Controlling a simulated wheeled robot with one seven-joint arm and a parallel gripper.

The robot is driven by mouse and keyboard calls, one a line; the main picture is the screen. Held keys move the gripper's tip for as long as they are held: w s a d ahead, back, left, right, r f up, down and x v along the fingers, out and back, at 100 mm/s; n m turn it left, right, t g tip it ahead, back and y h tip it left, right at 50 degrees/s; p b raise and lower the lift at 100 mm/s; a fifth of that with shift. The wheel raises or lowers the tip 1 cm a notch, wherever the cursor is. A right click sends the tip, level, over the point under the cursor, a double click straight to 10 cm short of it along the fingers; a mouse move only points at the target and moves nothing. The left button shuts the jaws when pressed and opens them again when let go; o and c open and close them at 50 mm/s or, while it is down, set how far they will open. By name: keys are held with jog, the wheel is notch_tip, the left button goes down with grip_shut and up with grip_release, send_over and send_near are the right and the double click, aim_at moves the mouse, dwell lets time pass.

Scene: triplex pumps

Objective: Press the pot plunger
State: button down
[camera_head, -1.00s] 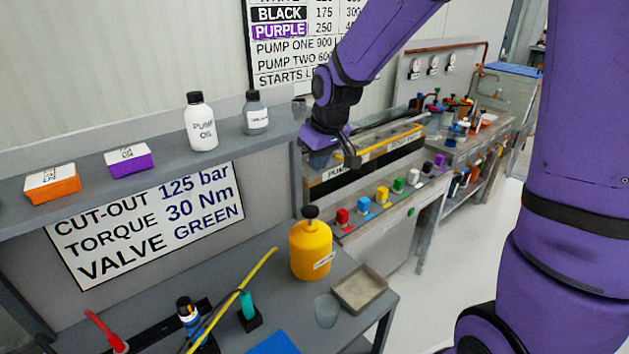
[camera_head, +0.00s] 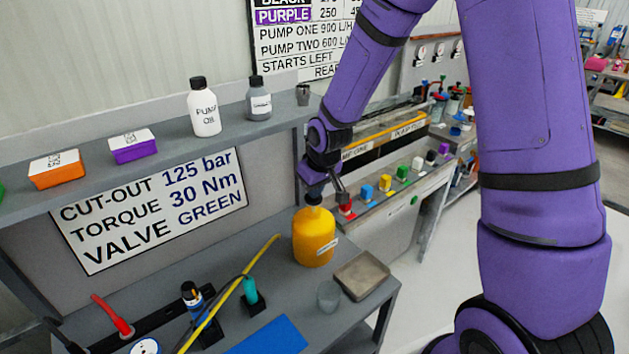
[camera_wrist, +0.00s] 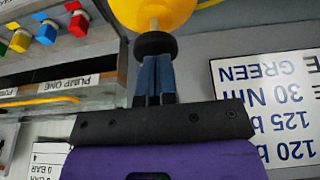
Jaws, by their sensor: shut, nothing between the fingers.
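The yellow pot (camera_head: 314,240) stands upright on the grey bench. In the wrist view the pot (camera_wrist: 150,14) is at the top, with a pale stem and the black plunger knob (camera_wrist: 155,44) on it. My gripper (camera_wrist: 154,100) is shut, its two blue fingers side by side with nothing between them. Its fingertips are at the black knob and seem to touch it.
A grey square tray (camera_head: 361,275) and a clear cup (camera_head: 328,295) stand beside the pot. A shelf with a white pump oil bottle (camera_head: 204,107) is behind. Coloured blocks (camera_head: 385,182) line the pump bench to the right. A yellow hose (camera_head: 228,295) lies to the left.

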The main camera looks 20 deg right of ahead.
dwell(0.3)
jog(key=shift+f, duration=1.75)
jog(key=shift+s, duration=0.1)
jog(key=shift+r, duration=0.3)
jog(key=w+a+v, duration=0.1)
jog(key=v, duration=1.2)
jog(key=shift+d+r, duration=0.35)
jog(key=shift+d, duration=0.05)
